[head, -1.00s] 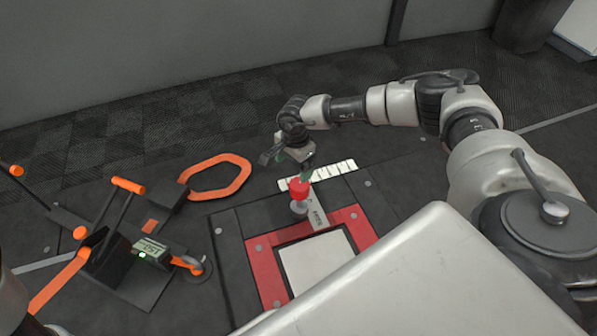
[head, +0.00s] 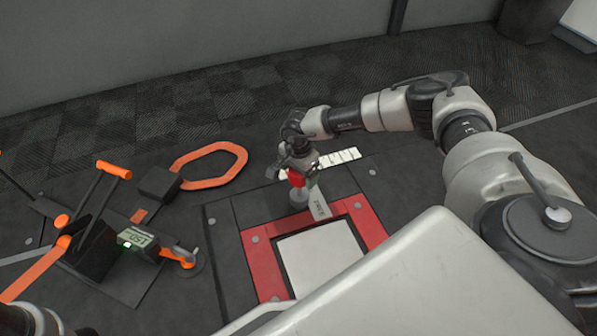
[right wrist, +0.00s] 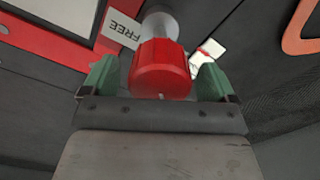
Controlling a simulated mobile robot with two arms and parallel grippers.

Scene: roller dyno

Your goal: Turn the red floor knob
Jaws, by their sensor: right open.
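The red knob (head: 296,178) stands on a pale metal base (head: 299,197) at the back corner of the red-framed floor panel. In the right wrist view the red knob (right wrist: 162,70) sits between the two green fingertips, with a gap on each side. My right gripper (head: 300,174) is open around the knob and partly covers it in the head view. It also shows in the right wrist view (right wrist: 158,82). A label reading "FREE" (right wrist: 123,28) lies beside the knob's base. My left gripper is not visible; only a dark part of an arm shows at the lower left.
A red frame (head: 262,268) surrounds a pale plate (head: 322,262). A white marked strip (head: 335,159) lies behind the knob. At left are an orange loop handle (head: 232,165) and a device with a lit display (head: 137,238). My pale body fills the lower right.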

